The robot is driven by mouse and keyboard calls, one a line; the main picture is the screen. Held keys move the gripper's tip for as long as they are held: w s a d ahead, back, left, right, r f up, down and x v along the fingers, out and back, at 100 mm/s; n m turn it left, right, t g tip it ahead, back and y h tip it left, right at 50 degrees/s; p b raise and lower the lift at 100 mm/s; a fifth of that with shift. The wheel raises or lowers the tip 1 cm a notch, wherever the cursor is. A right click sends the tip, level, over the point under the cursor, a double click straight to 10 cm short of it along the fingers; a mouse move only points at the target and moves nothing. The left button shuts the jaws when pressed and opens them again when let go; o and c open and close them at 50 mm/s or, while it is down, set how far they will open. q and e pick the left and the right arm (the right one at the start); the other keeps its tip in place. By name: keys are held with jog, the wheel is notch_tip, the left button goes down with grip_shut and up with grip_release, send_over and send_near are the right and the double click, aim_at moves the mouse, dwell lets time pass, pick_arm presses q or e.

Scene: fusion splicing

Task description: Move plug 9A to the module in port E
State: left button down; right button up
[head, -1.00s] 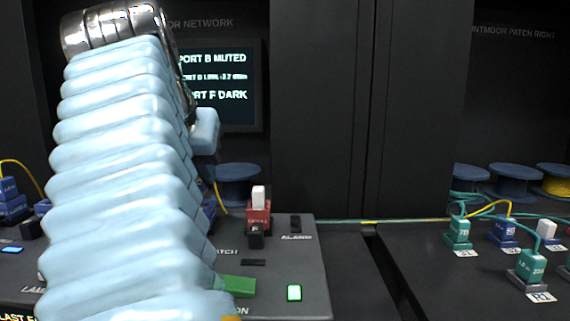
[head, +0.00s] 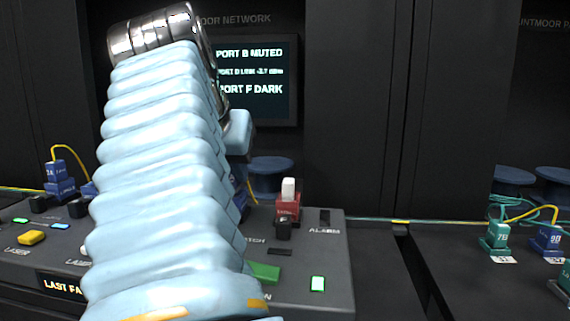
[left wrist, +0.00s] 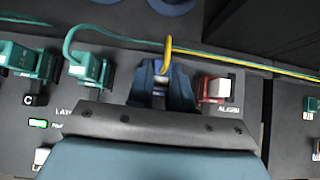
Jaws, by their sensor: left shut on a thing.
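In the left wrist view, a blue plug (left wrist: 160,88) with a yellow cable is held by my left gripper (left wrist: 160,98). Its label cannot be read. It is low over the panel, just left of a red module with a white block (left wrist: 216,88), which also shows by the F mark in the head view (head: 288,206). In the head view my left arm hides the fingers and most of that spot; only a sliver of blue and a yellow cable (head: 249,185) show. I cannot tell whether the plug is seated. The port E label is hidden. My right gripper is out of view.
Green plugs (left wrist: 90,70) stand left of the held plug. A blue plug with a yellow cable (head: 60,180) stands at the panel's left. Plugs 7B (head: 497,238) and 9B (head: 548,238) are on the right bench. A screen (head: 252,80) reads "PORT F DARK".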

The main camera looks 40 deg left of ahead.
pick_arm(q)
jog(key=shift+r+p, duration=0.1)
jog(key=shift+p, duration=0.45)
dwell(0.8)
jog(key=shift+f+b, duration=0.4)
jog(key=shift+f, duration=0.2)
dwell(0.3)
jog(key=c, duration=0.9)
grip_release()
jog(key=shift+c, duration=0.2)
jog(key=shift+s+d+r, duration=0.1)
jog(key=shift+s+r, duration=0.05)
jog(key=shift+r, duration=0.1)
jog(key=p+v, duration=0.3)
jog(key=v, duration=1)
